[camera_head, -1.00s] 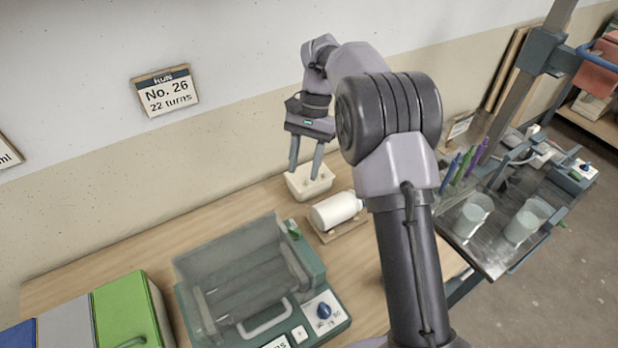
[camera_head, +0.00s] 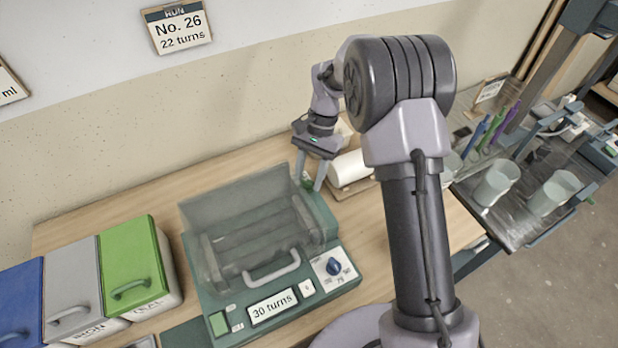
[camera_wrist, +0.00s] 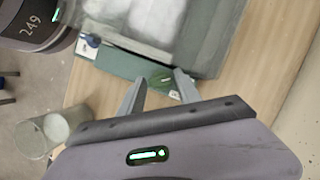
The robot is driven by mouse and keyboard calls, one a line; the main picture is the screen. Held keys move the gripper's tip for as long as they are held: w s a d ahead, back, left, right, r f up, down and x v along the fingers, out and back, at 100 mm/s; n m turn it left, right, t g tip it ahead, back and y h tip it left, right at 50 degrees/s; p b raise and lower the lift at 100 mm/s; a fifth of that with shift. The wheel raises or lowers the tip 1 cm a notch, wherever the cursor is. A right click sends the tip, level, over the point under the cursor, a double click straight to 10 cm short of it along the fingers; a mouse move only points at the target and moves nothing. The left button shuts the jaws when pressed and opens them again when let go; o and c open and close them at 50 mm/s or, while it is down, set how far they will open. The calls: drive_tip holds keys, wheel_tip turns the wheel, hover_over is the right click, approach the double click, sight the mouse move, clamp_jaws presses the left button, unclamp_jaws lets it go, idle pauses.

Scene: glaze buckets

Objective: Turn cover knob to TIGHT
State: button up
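A ball-mill-like machine (camera_head: 215,310) with a clear cover (camera_head: 250,215) stands on the bench. A small green knob (camera_wrist: 162,79) sits on the machine's side ledge in the wrist view; in the head view its top (camera_head: 306,177) shows between my fingers. Whether it is the cover knob, and its marking, I cannot read. My gripper (camera_head: 309,183) is open, pointing down over that ledge. In the wrist view the fingertips (camera_wrist: 158,90) straddle the green knob with nothing held.
Blue, grey and green lidded bins (camera_head: 137,262) stand at the left. A metal tray (camera_head: 470,190) with cups (camera_head: 497,183) is at the right. The display (camera_head: 272,306) reads 30 turns.

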drive_tip(key=shift+f, duration=0.1)
clamp_jaws()
drive_tip(key=shift+m, duration=0.3)
drive_tip(key=m+t+y+b, duration=0.1)
drive_tip(key=m, duration=0.1)
drive_tip(key=shift+d+m, duration=0.1)
drive_tip(key=shift+m, duration=0.3)
drive_tip(key=m+b, duration=0.1)
drive_tip(key=m, duration=0.1)
drive_tip(key=m+t+b, duration=0.1)
drive_tip(key=m, duration=0.1)
drive_tip(key=shift+s+m+t+y, duration=0.15)
drive_tip(key=shift+m+t+y, duration=0.15)
drive_tip(key=shift+y, duration=0.1)
drive_tip(key=m+t+b, duration=0.1)
drive_tip(key=m, duration=0.2)
drive_tip(key=shift+s, duration=0.15)
drive_tip(key=shift+m+t, duration=0.9)
drive_tip(key=shift+m, duration=1.3)
